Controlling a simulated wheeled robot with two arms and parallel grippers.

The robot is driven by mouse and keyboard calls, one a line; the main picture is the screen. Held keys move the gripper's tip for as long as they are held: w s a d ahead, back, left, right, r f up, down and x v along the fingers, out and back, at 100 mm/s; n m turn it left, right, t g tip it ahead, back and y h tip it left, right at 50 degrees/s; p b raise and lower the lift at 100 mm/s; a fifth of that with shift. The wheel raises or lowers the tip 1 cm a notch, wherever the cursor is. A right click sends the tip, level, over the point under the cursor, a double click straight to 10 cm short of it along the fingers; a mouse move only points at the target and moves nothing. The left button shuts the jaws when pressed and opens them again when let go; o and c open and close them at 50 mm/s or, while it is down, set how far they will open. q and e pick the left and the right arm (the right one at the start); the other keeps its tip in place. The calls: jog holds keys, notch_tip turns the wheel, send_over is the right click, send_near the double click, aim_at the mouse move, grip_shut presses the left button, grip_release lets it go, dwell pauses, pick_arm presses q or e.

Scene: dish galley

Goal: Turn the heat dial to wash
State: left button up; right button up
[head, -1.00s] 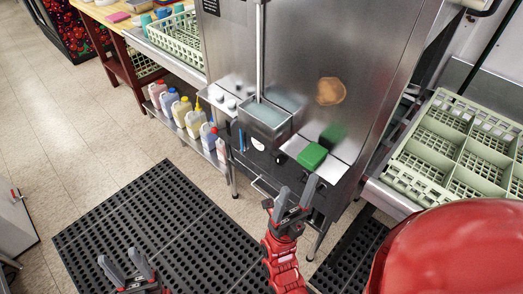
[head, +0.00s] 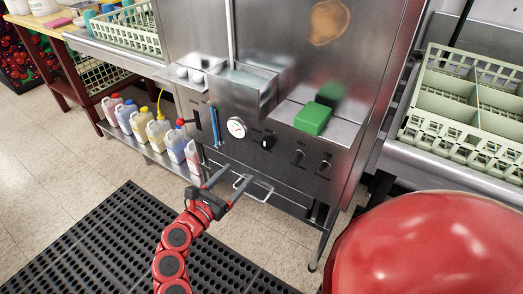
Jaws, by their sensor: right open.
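The control panel on the front of the steel dishwasher has a black knob (head: 268,142) just right of a round white gauge (head: 236,127). Two smaller dark knobs (head: 299,155) and (head: 324,166) sit farther right. The labels are too small to read, so I cannot tell which knob is the heat dial or where it points. My right gripper (head: 239,173) is open and empty, below and left of the black knob, its fingers pointing up toward the panel and apart from the knobs. My left gripper is out of view.
A green block (head: 312,118) lies on the steel ledge above the knobs. A wire handle (head: 253,188) juts out below the panel near my right gripper. Several jugs (head: 158,135) stand on a low shelf at left. A pale green rack (head: 465,110) is at right.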

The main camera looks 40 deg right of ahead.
aim_at(265, 145)
jog(key=x, duration=1.3)
jog(key=shift+d+p, duration=0.15)
jog(key=shift+p, duration=0.15)
grip_shut()
